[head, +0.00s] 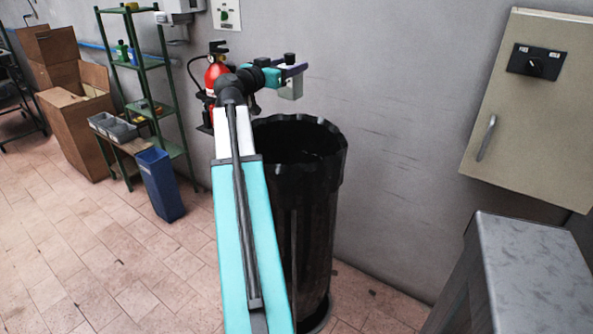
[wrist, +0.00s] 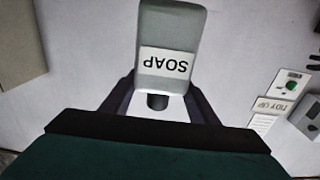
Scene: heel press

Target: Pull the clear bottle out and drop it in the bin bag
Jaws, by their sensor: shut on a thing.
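My gripper (head: 285,73) is shut on a grey bottle (head: 291,90) with a dark cap. In the wrist view the bottle (wrist: 172,30) has a white label reading SOAP, upside down in the picture. It looks grey, and I cannot tell whether it is clear. The two dark fingers (wrist: 158,98) lie on either side near its cap end. In the head view the bottle hangs above the far part of the bin bag's opening, apart from the rim. The black bin bag (head: 318,185) lines a tall round bin, and its mouth is open. Its contents are too dark to tell.
A red fire extinguisher (head: 214,72) is on the wall left of the bin. A green shelf (head: 142,65), a blue bin (head: 160,185) and cardboard boxes (head: 75,120) stand at left. A beige cabinet (head: 530,110) and a grey-topped unit (head: 535,275) are at right.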

